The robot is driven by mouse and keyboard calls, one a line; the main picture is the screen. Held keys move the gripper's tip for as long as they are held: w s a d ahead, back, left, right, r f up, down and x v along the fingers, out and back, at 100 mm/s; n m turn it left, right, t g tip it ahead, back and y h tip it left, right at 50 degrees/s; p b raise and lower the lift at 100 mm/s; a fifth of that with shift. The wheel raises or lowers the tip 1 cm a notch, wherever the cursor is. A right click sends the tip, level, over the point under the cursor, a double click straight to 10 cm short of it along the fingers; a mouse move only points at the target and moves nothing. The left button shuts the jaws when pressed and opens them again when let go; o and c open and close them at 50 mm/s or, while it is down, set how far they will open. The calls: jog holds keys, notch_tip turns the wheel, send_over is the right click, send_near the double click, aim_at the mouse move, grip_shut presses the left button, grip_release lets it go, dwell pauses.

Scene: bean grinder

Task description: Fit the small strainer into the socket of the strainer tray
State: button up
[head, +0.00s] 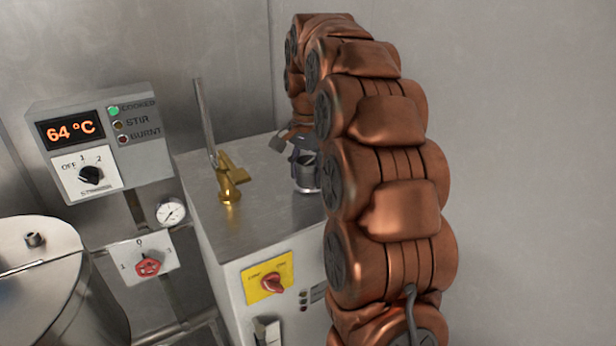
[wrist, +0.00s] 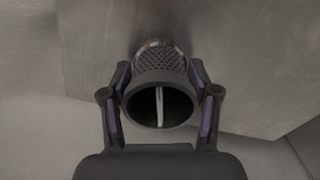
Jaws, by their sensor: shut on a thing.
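My gripper (wrist: 160,78) is shut on the small strainer (wrist: 160,84), a dark mesh cylinder with a round open mouth and a pale bar across its inside. One finger presses on each side of it in the wrist view. In the head view the strainer (head: 305,168) shows as a dark cup at the right part of the machine's steel top, partly hidden by my arm. A shiny rim (wrist: 158,46) shows at its far end in the wrist view. I cannot tell whether that is the tray's socket or whether the strainer sits in it. The strainer tray is not clearly visible.
The steel cabinet (head: 210,160) carries a brass fitting with an upright lever (head: 228,180) left of the strainer. A yellow switch plate (head: 268,277) is on its front. A control box reading 64 °C (head: 105,140) and a steel drum (head: 40,290) stand left. Walls are close behind.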

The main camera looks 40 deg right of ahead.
jog(key=shift+r+b, duration=0.75)
jog(key=shift+r, duration=0.75)
jog(key=s+a+b, duration=0.2)
jog(key=s+a, duration=0.1)
jog(key=s, duration=0.4)
jog(key=s+a+r+b, duration=0.1)
jog(key=s+a+b, duration=0.2)
jog(key=s, duration=0.4)
jog(key=shift+s+a+r, duration=0.25)
jog(key=shift+s+a, duration=0.05)
jog(key=shift+s, duration=0.05)
